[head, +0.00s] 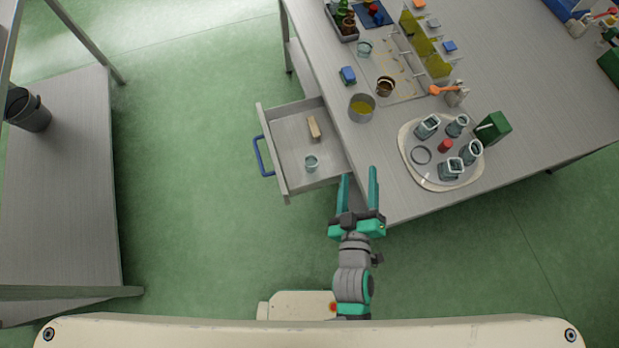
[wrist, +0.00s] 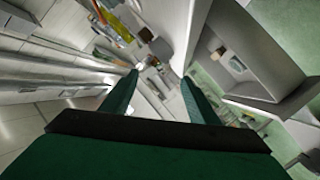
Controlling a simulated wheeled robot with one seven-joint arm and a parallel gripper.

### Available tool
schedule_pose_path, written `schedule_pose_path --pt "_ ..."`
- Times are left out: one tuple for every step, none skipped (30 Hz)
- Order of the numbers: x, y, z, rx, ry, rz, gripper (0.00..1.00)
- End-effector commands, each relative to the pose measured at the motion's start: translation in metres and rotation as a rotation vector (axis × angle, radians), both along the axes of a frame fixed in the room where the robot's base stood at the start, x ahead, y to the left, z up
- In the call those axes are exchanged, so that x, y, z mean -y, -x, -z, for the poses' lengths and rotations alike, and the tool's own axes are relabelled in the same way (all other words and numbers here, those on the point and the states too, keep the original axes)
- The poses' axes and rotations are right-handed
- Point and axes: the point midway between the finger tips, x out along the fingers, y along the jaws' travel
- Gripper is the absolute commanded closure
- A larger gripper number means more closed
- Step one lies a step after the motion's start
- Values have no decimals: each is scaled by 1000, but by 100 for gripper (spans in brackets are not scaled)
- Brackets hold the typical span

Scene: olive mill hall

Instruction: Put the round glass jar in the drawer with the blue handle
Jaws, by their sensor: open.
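The drawer (head: 290,148) with the blue handle (head: 262,157) is pulled out from the left side of the table. A small round glass jar (head: 312,163) stands upright inside it, near its front right part in the head view. My gripper (head: 359,178) is open and empty, just right of the drawer and beside the table edge. Its two fingers are apart in the wrist view (wrist: 160,92), with nothing between them. The jar is apart from the fingers.
A light wooden block (head: 314,127) also lies in the drawer. On the table, a round tray (head: 411,172) holds several square glass jars. A metal bowl (head: 362,108) and a green box (head: 493,127) stand nearby. Open floor (head: 190,170) lies left of the drawer.

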Motion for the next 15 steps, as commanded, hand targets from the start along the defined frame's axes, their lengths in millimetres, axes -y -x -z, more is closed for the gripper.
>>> schedule_pose_path --pt "-12 21 7 -16 -54 -14 45" --pt "-20 32 10 -20 -89 -21 45" --pt "-30 46 12 -24 -139 -30 45" --pt "-38 57 13 -25 -178 -34 45" --pt "-45 67 14 -28 -218 -36 45" --pt "-55 81 14 -32 -271 -37 45" --pt "-63 92 14 -34 -313 -37 45" --pt "-70 101 13 -35 -353 -35 45" --pt "-79 114 11 -35 -407 -30 45" --pt "-85 122 9 -34 -445 -26 45" --pt "-91 130 7 -34 -482 -20 45" --pt "-98 139 4 -32 -525 -14 45" --pt "-103 145 2 -30 -557 -8 45" --pt "-107 150 0 -28 -583 -2 45" --pt "-112 156 -3 -25 -615 5 45"
